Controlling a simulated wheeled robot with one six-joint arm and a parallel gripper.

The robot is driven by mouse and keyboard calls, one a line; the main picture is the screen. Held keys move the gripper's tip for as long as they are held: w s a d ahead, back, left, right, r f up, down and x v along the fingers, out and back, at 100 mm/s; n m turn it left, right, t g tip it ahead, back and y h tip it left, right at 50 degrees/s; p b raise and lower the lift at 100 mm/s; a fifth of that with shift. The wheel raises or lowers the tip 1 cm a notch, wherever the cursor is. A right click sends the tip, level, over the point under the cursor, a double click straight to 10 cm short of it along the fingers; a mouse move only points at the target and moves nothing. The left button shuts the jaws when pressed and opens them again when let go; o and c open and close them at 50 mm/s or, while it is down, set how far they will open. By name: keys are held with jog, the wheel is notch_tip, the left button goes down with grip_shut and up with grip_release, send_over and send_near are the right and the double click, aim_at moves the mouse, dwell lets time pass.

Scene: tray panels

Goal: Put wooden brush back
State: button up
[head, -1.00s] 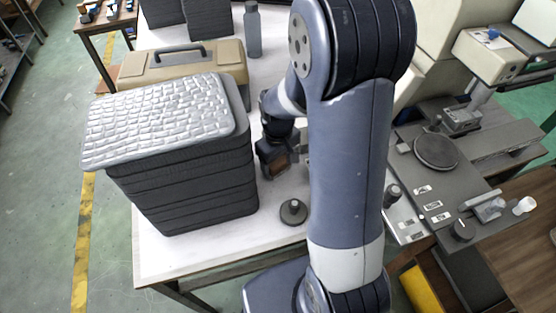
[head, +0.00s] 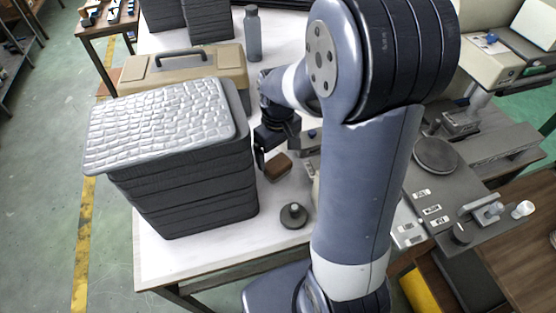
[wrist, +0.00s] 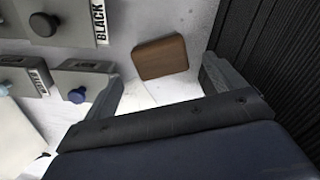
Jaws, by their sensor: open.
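The brown wooden block, which I take for the wooden brush (head: 278,167), lies on the white table just right of the dark stack. It also shows in the wrist view (wrist: 160,58), flat on the white surface, its corners rounded. My gripper (head: 279,150) is open above and behind it. In the wrist view the two fingers (wrist: 163,76) are spread wide with nothing between them, and the brush is beyond their tips, apart from them. No bristles can be made out.
A tall dark stack with a silver quilted top (head: 165,122) stands close left of my gripper. A round dark knobbed weight (head: 294,215) is in front. A beige case (head: 190,66) stands behind.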

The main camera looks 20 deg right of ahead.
aim_at(278, 163)
notch_tip(278, 163, up, 6)
jog(key=shift+c, duration=0.2)
dwell(0.5)
